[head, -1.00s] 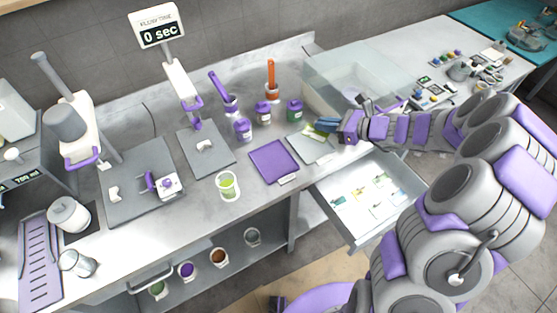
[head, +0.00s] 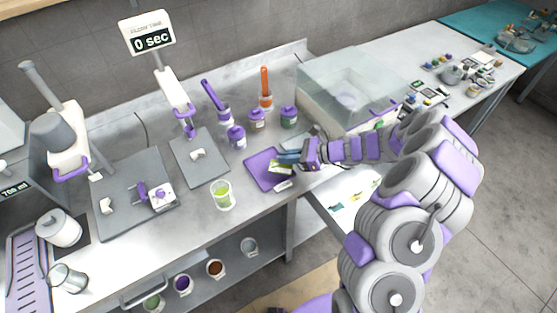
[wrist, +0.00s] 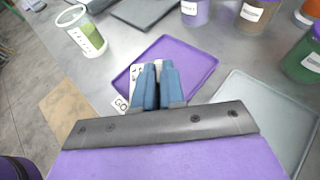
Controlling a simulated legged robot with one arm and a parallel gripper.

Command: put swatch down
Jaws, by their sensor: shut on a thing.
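My gripper (head: 288,157) has blue fingers and is over the purple tray (head: 259,158), coming in from the right. It is shut on a small swatch (head: 281,167), pale with green, at the tray's right part. I cannot tell whether the swatch touches the tray. In the wrist view the fingers (wrist: 155,72) are close together above the purple tray (wrist: 190,58). The fingers hide most of the swatch there, with a pale edge (wrist: 135,73) showing at their left.
A grey tray (wrist: 250,112) lies to the right of the purple one. A cup of green liquid (head: 222,195) stands at the left. Purple (head: 237,138) and green (head: 289,117) jars stand behind. An open drawer (head: 345,205) with several swatches is below my arm.

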